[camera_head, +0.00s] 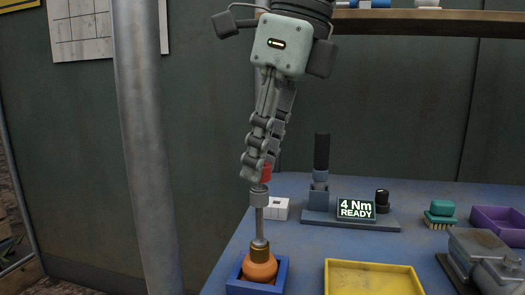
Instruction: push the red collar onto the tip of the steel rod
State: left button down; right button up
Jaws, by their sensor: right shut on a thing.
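My right gripper (258,172) hangs down from the top of the view with its fingers shut on the red collar (266,173). The fingers hide most of the collar; a little red shows at their right side. The steel rod (259,225) stands upright just below, with a wider grey section (259,197) near its top and a brass and orange base (260,267). The collar appears just above the rod's top; whether they touch I cannot tell. My left gripper is not in view.
The orange base sits in a blue holder (234,286). A white block (278,209) lies behind the rod. To the right are a "4 Nm READY" display (356,209), a yellow tray (374,266), a green brush (440,211), a purple bin (503,215) and a grey vise-like block (480,243).

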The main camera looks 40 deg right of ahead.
jog(key=shift+f+b, duration=0.35)
jog(key=shift+f, duration=0.25)
jog(key=o, duration=0.8)
jog(key=shift+r, duration=0.1)
jog(key=v, duration=1.2)
jog(key=shift+a, duration=0.1)
